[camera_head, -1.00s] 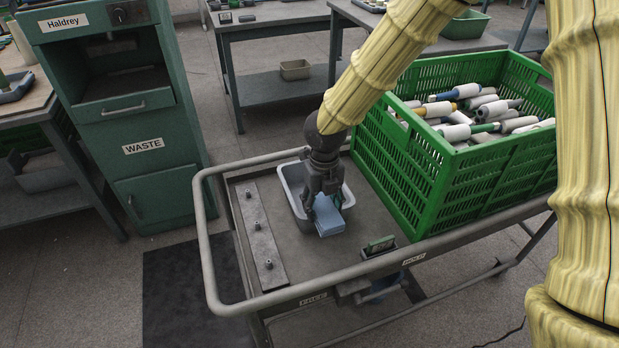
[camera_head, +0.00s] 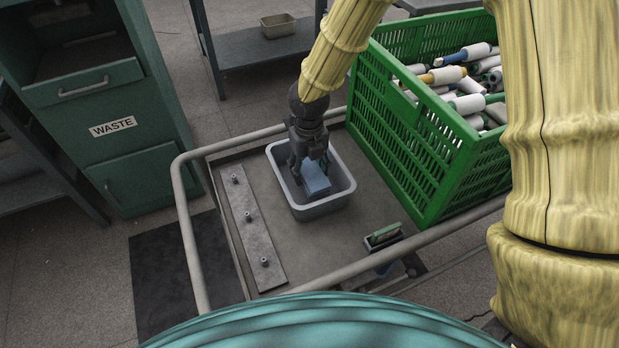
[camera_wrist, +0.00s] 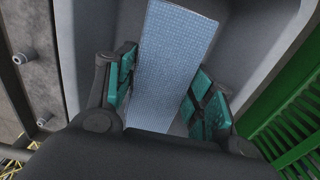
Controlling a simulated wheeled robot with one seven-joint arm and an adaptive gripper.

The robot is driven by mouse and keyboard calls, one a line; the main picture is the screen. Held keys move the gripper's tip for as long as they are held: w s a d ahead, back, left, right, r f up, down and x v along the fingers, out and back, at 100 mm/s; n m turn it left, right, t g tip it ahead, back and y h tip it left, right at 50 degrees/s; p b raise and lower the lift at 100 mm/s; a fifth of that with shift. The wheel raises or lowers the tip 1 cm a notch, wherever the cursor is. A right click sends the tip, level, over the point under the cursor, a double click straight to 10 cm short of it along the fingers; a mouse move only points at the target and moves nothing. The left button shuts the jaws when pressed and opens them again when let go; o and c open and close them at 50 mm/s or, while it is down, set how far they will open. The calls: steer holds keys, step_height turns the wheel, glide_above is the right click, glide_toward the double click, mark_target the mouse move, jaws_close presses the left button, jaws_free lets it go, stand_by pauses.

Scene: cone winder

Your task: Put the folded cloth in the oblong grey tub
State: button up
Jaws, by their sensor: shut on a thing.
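The folded cloth (camera_head: 315,180) is light blue, and my gripper (camera_head: 311,168) is shut on it. In the head view the cloth shows within the outline of the oblong grey tub (camera_head: 322,212), below the rim. In the wrist view the cloth (camera_wrist: 172,62) lies between the teal pads of my gripper (camera_wrist: 166,95), with the tub's grey wall (camera_wrist: 262,35) around it. I cannot tell whether the cloth touches the tub's floor.
The tub stands on a grey railed cart (camera_head: 225,260). A green crate (camera_head: 425,165) of white cones stands right of it, and a metal strip with pegs (camera_head: 250,230) lies left. A small holder (camera_head: 384,237) sits near the front rail. A green waste cabinet (camera_head: 110,110) stands beyond the cart.

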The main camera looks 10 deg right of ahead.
mark_target(309, 178)
steer(key=shift+f+b, duration=0.4)
steer(key=shift+f, duration=1.45)
steer(key=shift+f, duration=0.1)
steer(key=o, duration=1)
step_height(309, 178, up, 12)
steer(key=shift+r+p, duration=0.1)
steer(key=shift+p, duration=1.1)
